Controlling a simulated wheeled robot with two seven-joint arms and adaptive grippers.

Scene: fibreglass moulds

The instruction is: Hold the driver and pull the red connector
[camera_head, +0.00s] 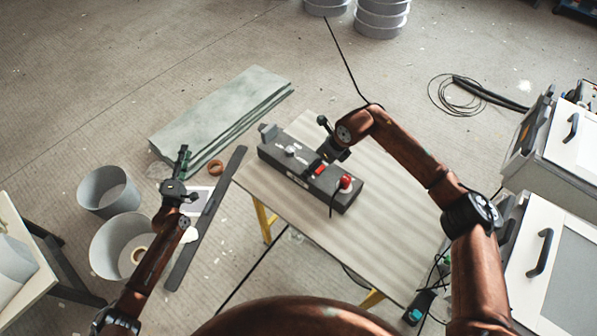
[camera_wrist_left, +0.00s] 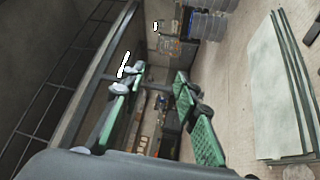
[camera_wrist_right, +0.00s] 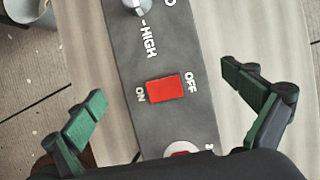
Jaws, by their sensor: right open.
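The driver (camera_head: 275,151) is a long dark grey box lying on the table. The right wrist view shows its panel (camera_wrist_right: 170,120), with a red ON/OFF switch (camera_wrist_right: 165,88) and a knob (camera_wrist_right: 137,5). The red connector (camera_head: 346,182) sits on the box's near right end, with a dark cable hanging from it. A red and white part at the bottom of the right wrist view is partly hidden. My right gripper (camera_head: 317,146) is open above the driver, its fingers (camera_wrist_right: 165,98) on either side of the box. My left gripper (camera_head: 181,164) is open and empty, left of the table.
The table (camera_head: 390,225) has free room right of and in front of the driver. Green-grey sheets (camera_head: 220,110), a dark strip (camera_head: 208,220) and grey cylinders (camera_head: 108,190) are on the floor at left. White cabinets (camera_head: 555,230) stand at right.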

